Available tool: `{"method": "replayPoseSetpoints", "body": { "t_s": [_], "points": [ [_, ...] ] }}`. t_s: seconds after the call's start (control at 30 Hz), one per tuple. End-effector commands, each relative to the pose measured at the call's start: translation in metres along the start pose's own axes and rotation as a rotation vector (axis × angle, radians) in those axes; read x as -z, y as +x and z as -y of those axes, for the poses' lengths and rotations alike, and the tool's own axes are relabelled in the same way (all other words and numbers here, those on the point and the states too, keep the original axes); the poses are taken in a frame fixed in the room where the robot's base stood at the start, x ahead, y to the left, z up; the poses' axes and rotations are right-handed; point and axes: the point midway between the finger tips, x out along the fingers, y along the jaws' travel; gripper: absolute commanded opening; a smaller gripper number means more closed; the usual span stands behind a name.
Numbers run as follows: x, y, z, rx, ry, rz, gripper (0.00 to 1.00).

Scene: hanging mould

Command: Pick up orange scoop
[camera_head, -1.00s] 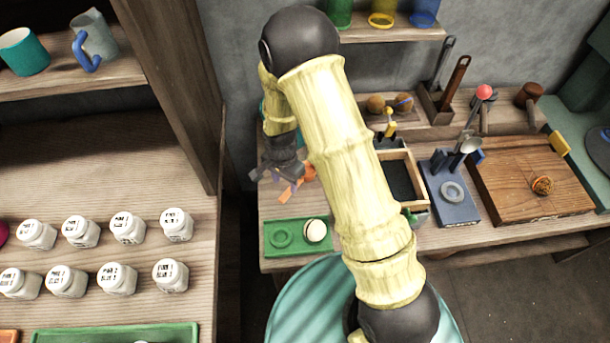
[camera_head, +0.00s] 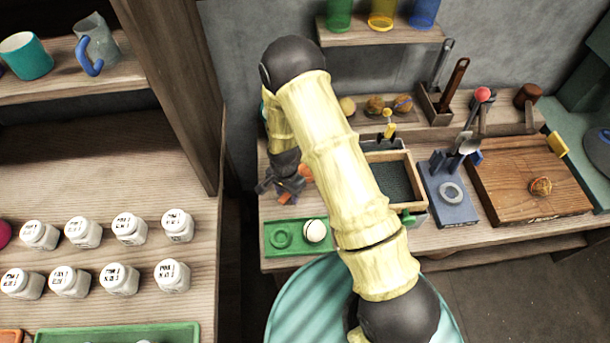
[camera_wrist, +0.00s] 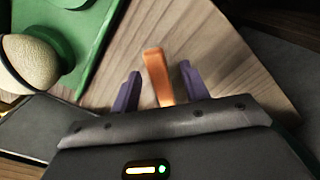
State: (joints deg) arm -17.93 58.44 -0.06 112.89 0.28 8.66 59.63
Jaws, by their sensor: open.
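The orange scoop (camera_head: 305,173) lies at the left end of the workbench and is partly hidden behind my arm in the head view. In the wrist view, an orange bar-shaped part of it (camera_wrist: 157,75) stands out between my two purple fingers. My gripper (camera_head: 278,190) is low over the bench's left end; in the wrist view my gripper (camera_wrist: 158,85) is open, with one finger on each side of the orange part and a gap to both. The rest of the scoop is hidden below the gripper body.
A green tray (camera_head: 268,250) with a pale ball (camera_head: 315,231) lies just in front of the gripper. A wooden-framed box (camera_head: 413,163) and a blue stand (camera_head: 457,212) are to the right. A wooden shelf post (camera_head: 170,90) rises at left.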

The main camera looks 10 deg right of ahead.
Motion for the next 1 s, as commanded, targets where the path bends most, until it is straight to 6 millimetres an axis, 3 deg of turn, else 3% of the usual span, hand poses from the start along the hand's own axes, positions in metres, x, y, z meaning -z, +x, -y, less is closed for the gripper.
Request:
{"method": "replayPoseSetpoints", "body": {
  "t_s": [0.17, 0.67, 0.7, 0.9, 1.0],
  "points": [
    [-0.0004, 0.0138, 0.0, 0.0, -0.001, 0.0, 0.45],
    [-0.0005, 0.0143, 0.0, 0.0, -0.001, 0.0, 0.45],
    [-0.0005, 0.0142, 0.0, 0.0, -0.001, 0.0, 0.43],
    [-0.0006, 0.0142, 0.0, 0.0, -0.001, 0.0, 0.04],
    [-0.0005, 0.0141, 0.0001, 0.0, -0.001, 0.0, 0.01]
  ]
}}
